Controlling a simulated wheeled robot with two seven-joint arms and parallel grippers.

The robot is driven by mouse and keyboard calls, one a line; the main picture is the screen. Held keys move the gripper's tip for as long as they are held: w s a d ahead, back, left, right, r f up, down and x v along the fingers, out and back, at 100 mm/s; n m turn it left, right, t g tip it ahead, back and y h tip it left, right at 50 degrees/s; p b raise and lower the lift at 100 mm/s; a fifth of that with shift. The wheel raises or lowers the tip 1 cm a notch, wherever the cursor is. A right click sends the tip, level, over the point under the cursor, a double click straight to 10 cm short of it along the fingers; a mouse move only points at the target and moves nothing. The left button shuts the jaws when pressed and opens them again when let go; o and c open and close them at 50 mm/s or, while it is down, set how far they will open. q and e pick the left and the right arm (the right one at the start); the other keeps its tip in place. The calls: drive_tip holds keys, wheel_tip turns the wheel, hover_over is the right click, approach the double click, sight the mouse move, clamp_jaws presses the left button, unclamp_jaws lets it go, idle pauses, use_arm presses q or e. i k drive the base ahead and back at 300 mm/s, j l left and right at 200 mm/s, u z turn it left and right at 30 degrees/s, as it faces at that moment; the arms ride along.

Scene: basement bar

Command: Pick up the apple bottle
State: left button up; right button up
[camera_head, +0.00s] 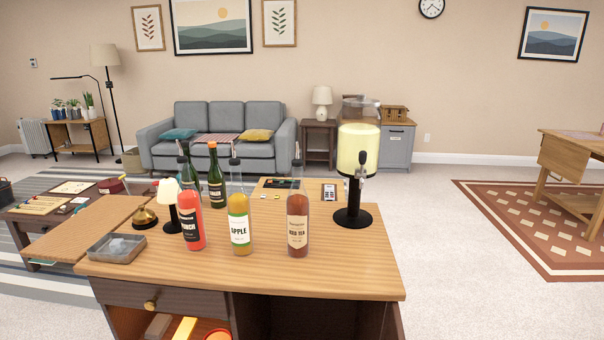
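The apple bottle (239,222) stands upright on the wooden bar counter (330,265), near its middle. Neither of my grippers is in view.
Green bottles (216,181), a small lamp (168,200), a bell (144,217) and a grey tray (116,246) are at the left. The counter's front right is clear.

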sight(239, 205)
drive_tip(key=l+u, duration=0.1)
drive_tip(key=l, duration=0.25)
drive_tip(key=k+l, duration=0.15)
drive_tip(key=l, duration=0.2)
drive_tip(key=k+l+u, duration=0.15)
drive_tip(key=l, duration=0.55)
drive_tip(key=u, duration=0.05)
